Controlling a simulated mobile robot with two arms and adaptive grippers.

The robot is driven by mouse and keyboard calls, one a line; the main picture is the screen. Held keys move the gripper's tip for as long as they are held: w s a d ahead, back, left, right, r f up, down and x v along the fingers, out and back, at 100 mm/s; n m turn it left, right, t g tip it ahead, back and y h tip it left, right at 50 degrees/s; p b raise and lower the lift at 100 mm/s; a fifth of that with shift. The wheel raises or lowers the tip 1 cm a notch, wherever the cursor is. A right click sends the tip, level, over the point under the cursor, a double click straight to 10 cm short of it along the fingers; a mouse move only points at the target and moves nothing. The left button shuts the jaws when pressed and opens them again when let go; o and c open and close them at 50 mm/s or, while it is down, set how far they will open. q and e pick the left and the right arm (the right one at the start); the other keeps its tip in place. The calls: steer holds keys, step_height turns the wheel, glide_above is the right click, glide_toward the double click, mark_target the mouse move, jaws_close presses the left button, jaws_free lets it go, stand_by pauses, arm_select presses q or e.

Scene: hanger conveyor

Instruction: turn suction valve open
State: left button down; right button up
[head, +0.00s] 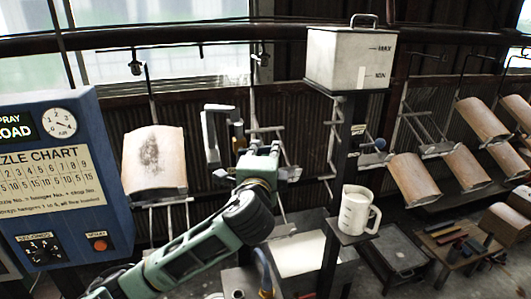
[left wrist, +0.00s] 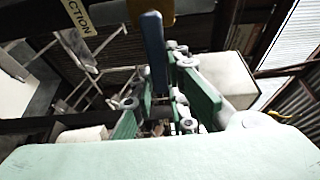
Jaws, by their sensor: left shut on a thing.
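A blue lever (left wrist: 155,55) hangs down from a yellowish fitting (left wrist: 165,10) in the left wrist view. My left gripper (left wrist: 165,105) has its green fingers on either side of the lever's lower end and is shut on it. A pale label (left wrist: 77,17) reading "CTION" is on a dark bar beside it. In the head view my left gripper (head: 262,155) reaches up in the middle, by a grey upright part (head: 211,135). The lever cannot be made out clearly there. My right gripper is not in view.
A white tank (head: 350,60) with level marks stands on a dark post at upper right. A white jug (head: 356,210) sits on a small shelf below. A blue control panel (head: 70,170) is at left. Curved tan panels (head: 154,160) hang behind.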

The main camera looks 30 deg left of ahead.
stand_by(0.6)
arm_select(q)
steer(key=n+b, duration=0.2)
steer(key=shift+r+t+b, duration=0.2)
steer(key=shift+t+b, duration=0.1)
steer(key=shift+t, duration=0.1)
steer(key=shift+s+a+r+n+g+y+b, duration=0.55)
steer(key=shift+n+y+b, duration=0.95)
steer(key=shift+n+b, duration=1.6)
steer(key=shift+s+a+r+n+g+y+b, duration=0.25)
steer(key=shift+s+a+r+n+y+b, duration=0.8)
steer(key=shift+n+b, duration=2.05)
steer(key=shift+s+a+r+n+g+y+b, duration=0.2)
steer(key=shift+s+r+n+g+y+b, duration=0.45)
steer(key=shift+n+y+b, duration=2.4)
steer(key=shift+w+r+n+t+h+p, duration=0.1)
steer(key=shift+r+n+t+h+p, duration=0.05)
steer(key=shift+n+h+p, duration=0.4)
steer(key=shift+w+r+n+t+h+p, duration=0.1)
steer(key=shift+n+h+p, duration=0.3)
steer(key=shift+n+h, duration=0.2)
steer(key=c, duration=1.7)
jaws_free()
steer(key=shift+r, duration=0.1)
step_height(320, 180, up, 10)
steer(key=shift+f, duration=0.1)
